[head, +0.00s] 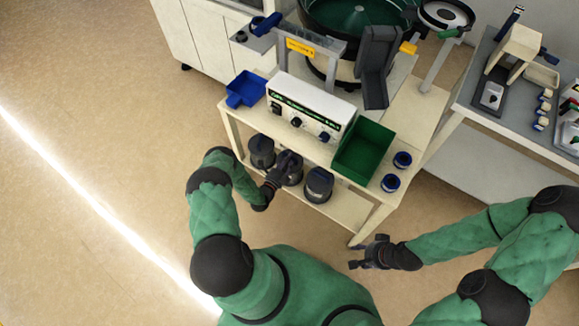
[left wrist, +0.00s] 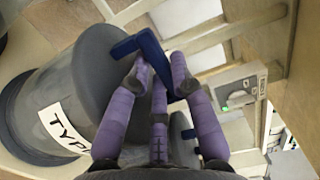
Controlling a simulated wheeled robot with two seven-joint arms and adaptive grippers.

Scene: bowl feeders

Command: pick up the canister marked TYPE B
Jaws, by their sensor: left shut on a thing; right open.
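Three dark grey canisters stand on the lower shelf of the bench: a left one (head: 261,149), a middle one (head: 291,160) and a right one (head: 318,185). My left gripper (head: 274,180) is at the middle canister. My right gripper (head: 367,256) is open and empty, in front of the bench's right leg.
Above the shelf, the bench top holds a white control box (head: 308,105), a green bin (head: 363,151), a blue bin (head: 246,89) and two blue-and-black rolls (head: 396,171). A bowl feeder (head: 350,20) stands behind. The floor at left is clear.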

